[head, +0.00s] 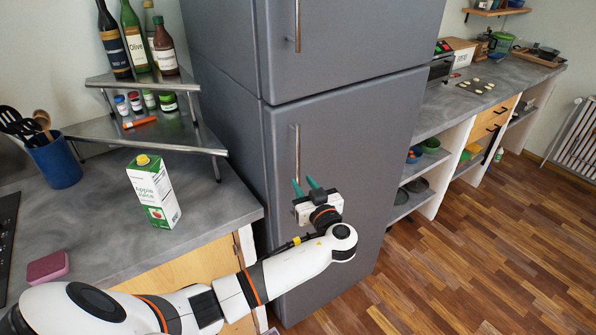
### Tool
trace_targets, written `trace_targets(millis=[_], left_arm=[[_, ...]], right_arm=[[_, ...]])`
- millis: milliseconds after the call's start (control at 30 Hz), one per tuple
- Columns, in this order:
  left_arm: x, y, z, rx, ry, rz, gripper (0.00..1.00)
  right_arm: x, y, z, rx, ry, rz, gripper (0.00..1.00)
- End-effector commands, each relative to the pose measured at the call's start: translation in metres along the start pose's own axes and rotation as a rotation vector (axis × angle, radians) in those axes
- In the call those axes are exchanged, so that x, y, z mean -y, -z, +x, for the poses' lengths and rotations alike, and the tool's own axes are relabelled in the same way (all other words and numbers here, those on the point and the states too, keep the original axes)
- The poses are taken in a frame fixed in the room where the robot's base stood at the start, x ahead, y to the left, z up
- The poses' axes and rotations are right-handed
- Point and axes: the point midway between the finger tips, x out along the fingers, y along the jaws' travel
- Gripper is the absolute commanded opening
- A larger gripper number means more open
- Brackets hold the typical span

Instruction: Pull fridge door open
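The grey fridge (365,125) stands in the middle of the head view, with an upper and a lower door, both looking shut. The lower door has a slim vertical metal handle (297,150) near its left edge. The upper door has a similar handle (297,25). My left gripper (305,186) is in front of the lower door, by the bottom end of the lower handle. Its two green fingers are apart, one on each side of the handle's line in the picture. I cannot tell whether they touch the handle. My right gripper is not in view.
A juice carton (154,191) stands on the left counter (110,235) near my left arm. A pink sponge (47,267), a blue utensil cup (54,162) and a corner shelf (150,135) with bottles are also there. Wooden floor (450,260) is clear to the right of the fridge.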

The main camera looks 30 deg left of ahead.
Motion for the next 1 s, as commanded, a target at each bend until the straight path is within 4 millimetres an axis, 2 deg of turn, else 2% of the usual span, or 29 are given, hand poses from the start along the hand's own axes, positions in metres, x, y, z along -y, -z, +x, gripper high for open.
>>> trace_targets(millis=[100,300,633,833,1000], left_arm=[[0.0,-0.003,0.021,0.001,-0.002,0.002,0.31],[0.0,-0.001,0.04,0.0,0.0,0.003,0.31],[0.0,0.001,0.043,-0.002,0.001,0.001,0.31],[0.0,0.001,0.043,-0.002,0.001,0.001,0.0],[0.0,0.001,0.043,-0.002,0.001,0.002,0.0]], right_arm=[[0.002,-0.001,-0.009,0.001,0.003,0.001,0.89],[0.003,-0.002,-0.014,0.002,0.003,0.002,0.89],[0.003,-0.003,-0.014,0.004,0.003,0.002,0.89],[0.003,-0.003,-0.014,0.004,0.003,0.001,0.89],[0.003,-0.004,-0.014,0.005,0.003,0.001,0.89]])
